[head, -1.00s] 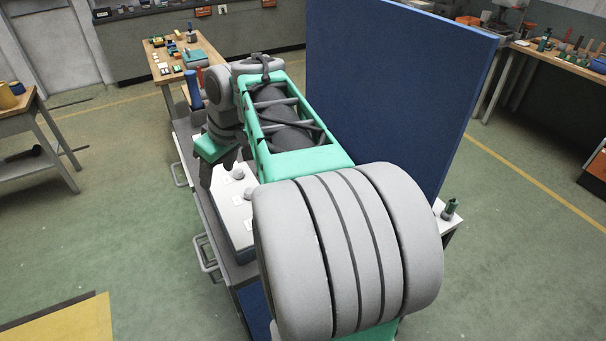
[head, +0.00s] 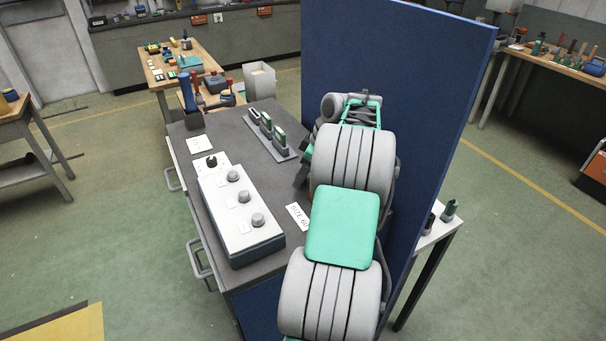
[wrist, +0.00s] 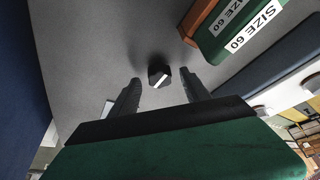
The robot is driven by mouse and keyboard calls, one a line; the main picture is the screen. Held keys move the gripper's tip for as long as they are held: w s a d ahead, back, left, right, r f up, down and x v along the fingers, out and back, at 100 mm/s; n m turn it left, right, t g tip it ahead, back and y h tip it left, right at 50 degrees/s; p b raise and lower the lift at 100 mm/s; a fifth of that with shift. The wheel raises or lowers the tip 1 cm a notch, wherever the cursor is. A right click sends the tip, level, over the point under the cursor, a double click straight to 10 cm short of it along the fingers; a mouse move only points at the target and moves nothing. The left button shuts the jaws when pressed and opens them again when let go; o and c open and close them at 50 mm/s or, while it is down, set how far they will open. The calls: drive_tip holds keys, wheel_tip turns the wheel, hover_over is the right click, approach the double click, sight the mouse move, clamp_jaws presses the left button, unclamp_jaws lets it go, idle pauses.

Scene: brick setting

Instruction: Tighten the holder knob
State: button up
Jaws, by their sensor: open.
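A black knob (wrist: 159,75) with a white stripe shows in the wrist view against a grey surface. My gripper (wrist: 163,88) is open, with one dark finger on either side of the knob's lower edge in the picture; I see no contact, and the depth between them is unclear. A rack (head: 272,138) with several green-and-white pieces stands on the grey table in the head view. Green pieces labelled SIZE 60 (wrist: 240,28) show at the wrist view's upper right. In the head view my arm hides the black knob and most of my gripper.
A blue partition (head: 420,90) rises close to the right of my arm. A red-and-blue tool group (head: 190,95) stands at the back left. A SIZE 60 card (head: 298,216) lies on the table.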

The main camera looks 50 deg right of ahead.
drive_tip(key=shift+f, duration=0.15)
clamp_jaws()
idle(0.5)
